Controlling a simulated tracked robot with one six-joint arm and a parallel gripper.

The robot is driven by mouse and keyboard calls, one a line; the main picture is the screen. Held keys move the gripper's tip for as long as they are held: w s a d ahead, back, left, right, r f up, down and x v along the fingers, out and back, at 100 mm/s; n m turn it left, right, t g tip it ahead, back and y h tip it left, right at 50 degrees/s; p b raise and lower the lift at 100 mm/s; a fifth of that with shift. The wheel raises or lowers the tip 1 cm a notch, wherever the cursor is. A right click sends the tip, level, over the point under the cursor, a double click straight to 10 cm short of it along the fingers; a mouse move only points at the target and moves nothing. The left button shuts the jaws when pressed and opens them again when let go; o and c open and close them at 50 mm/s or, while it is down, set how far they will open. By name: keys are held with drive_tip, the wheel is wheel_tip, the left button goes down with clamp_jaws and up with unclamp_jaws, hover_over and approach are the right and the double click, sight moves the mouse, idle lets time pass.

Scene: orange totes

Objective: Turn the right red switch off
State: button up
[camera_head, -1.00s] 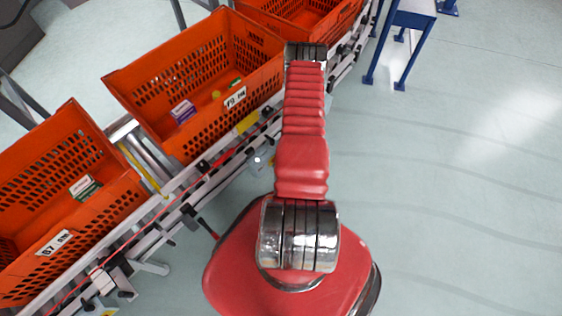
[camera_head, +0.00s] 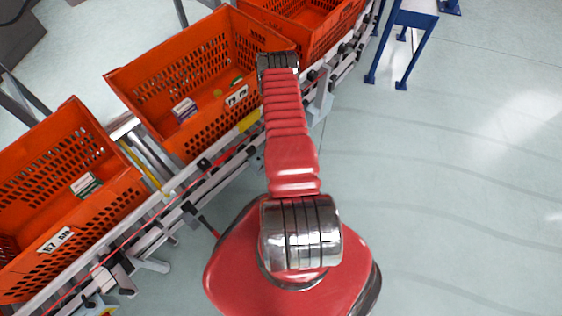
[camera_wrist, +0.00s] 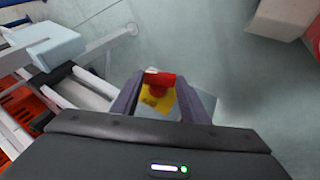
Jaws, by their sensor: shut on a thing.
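In the wrist view a red switch (camera_wrist: 160,79) stands on a yellow plate (camera_wrist: 156,101), on a light grey box (camera_wrist: 203,103). My gripper (camera_wrist: 160,78) has one finger on each side of the switch and is shut on it. The fingers partly hide the box. I cannot tell from this view whether it is the right one of several switches. In the head view my arm reaches away toward the conveyor and hides my gripper and the switch.
Orange totes (camera_head: 128,78) stand along the conveyor (camera_head: 185,190) on the left, with small boxes (camera_head: 184,109) inside. A pale blue box (camera_wrist: 55,48) is at the conveyor side in the wrist view. A blue stand (camera_head: 403,40) is at the back. The floor on the right is clear.

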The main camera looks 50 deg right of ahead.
drive_tip(key=shift+w+a+f+n+h, duration=0.1)
drive_tip(key=shift+a+f+n+h, duration=0.3)
drive_tip(key=shift+h, duration=1.15)
drive_tip(key=shift+a+f+n+h, duration=0.25)
drive_tip(key=shift+f+n+h, duration=0.15)
drive_tip(key=shift+h, duration=1.1)
drive_tip(key=shift+w+a+f+n+h, duration=0.1)
drive_tip(key=shift+a+f+n+h, duration=0.35)
drive_tip(key=shift+h, duration=1.1)
drive_tip(key=shift+d+r, duration=0.1)
drive_tip(key=o, duration=1.1)
drive_tip(key=shift+t, duration=0.3)
drive_tip(key=shift+c, duration=0.2)
drive_tip(key=shift+d, duration=0.1)
drive_tip(key=shift+s+r, duration=0.1)
drive_tip(key=v, duration=1.3)
drive_tip(key=shift+a, duration=0.45)
